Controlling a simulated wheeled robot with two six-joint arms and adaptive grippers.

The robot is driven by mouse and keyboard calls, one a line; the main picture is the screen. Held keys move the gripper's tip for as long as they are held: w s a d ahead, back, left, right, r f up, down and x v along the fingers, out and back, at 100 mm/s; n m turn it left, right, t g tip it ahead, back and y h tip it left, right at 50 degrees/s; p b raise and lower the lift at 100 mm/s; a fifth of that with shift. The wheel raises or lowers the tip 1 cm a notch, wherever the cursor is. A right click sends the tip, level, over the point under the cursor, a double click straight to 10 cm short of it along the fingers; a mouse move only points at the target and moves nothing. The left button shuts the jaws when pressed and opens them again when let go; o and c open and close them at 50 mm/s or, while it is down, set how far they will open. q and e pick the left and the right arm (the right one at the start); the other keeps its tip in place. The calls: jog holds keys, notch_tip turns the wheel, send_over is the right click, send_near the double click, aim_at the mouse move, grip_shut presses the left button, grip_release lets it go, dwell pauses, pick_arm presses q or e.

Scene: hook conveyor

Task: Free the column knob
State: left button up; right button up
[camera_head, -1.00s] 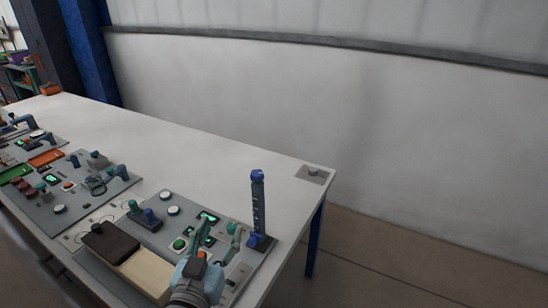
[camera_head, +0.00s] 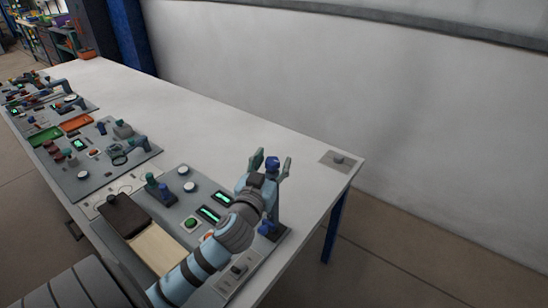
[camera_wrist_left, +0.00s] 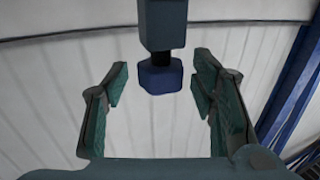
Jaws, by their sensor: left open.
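The column knob (camera_head: 272,162) is a blue block on top of a dark slotted column (camera_head: 277,210), which stands upright at the right end of the nearest control panel. In the left wrist view the knob (camera_wrist_left: 160,77) sits on the end of a grey-blue post (camera_wrist_left: 163,22). My left gripper (camera_head: 271,164) is open at the column's top, its green-grey fingers on either side of the knob. In the left wrist view there are clear gaps between the knob and both fingers. My left arm hides part of the column and panel. My right gripper is not in view.
The nearest panel also holds green-lit displays (camera_head: 208,214), a green button (camera_head: 190,223), a teal lever (camera_head: 151,181), white buttons and a dark brown block (camera_head: 123,214). More panels line the table leftward. The white tabletop (camera_head: 240,125) behind is clear toward the wall.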

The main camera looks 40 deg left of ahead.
pick_arm(q)
jog(key=shift+w+a, duration=0.1)
jog(key=shift+w, duration=0.35)
jog(key=shift+s+r, duration=0.1)
jog(key=shift+s, duration=0.1)
jog(key=c, duration=1.2)
jog(key=o, duration=1.2)
